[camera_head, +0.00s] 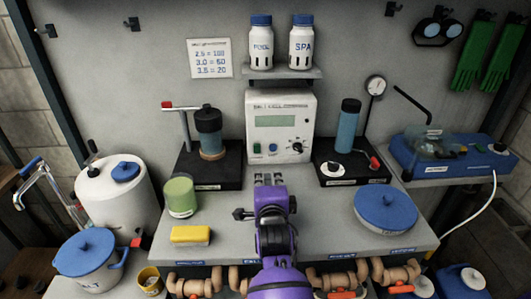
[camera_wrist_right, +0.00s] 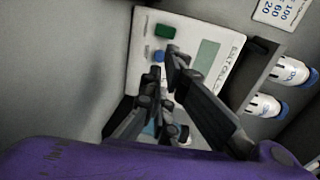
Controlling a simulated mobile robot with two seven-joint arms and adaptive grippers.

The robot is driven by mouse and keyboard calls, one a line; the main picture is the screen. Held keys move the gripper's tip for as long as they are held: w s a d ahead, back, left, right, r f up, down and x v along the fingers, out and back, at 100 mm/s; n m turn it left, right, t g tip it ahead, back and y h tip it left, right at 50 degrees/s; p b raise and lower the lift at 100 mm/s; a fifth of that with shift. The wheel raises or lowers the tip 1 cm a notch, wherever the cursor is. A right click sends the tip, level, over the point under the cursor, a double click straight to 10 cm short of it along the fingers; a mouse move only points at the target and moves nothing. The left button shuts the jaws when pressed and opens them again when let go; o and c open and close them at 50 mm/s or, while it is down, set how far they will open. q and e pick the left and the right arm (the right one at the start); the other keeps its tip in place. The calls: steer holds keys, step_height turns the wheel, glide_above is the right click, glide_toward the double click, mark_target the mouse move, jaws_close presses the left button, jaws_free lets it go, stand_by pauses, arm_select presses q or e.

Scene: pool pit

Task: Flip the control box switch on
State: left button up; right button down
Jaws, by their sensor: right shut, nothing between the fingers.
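The control box (camera_head: 281,122) is a white upright panel against the back wall, with a greenish display (camera_head: 276,121). Low on its face are a green switch (camera_head: 257,148), a blue button (camera_head: 272,147) and a black knob (camera_head: 297,147). My right gripper (camera_head: 268,179), on a purple arm, is shut and empty in front of the box, below its controls. In the right wrist view the box appears turned on its side, and my fingertips (camera_wrist_right: 165,65) overlap its face near the blue button (camera_wrist_right: 158,57). The green switch (camera_wrist_right: 165,31) shows clear beyond them; contact cannot be judged. My left gripper is out of view.
Dark stands with a pump (camera_head: 209,130) and a blue cylinder (camera_head: 347,128) flank the box. A shelf (camera_head: 283,73) with two white bottles is above it. A green jar (camera_head: 180,195), yellow sponge (camera_head: 190,235) and blue lidded dish (camera_head: 386,207) stand on the bench.

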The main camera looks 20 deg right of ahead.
glide_toward(265, 146)
steer(key=x, duration=0.4)
steer(key=shift+w, duration=0.25)
steer(key=shift+w+d+p, duration=0.15)
steer(key=shift+w+p, duration=0.05)
steer(key=shift+p, duration=0.1)
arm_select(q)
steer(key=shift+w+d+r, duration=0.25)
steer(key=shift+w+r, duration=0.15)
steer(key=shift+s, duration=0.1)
arm_select(e)
steer(key=shift+w, duration=0.1)
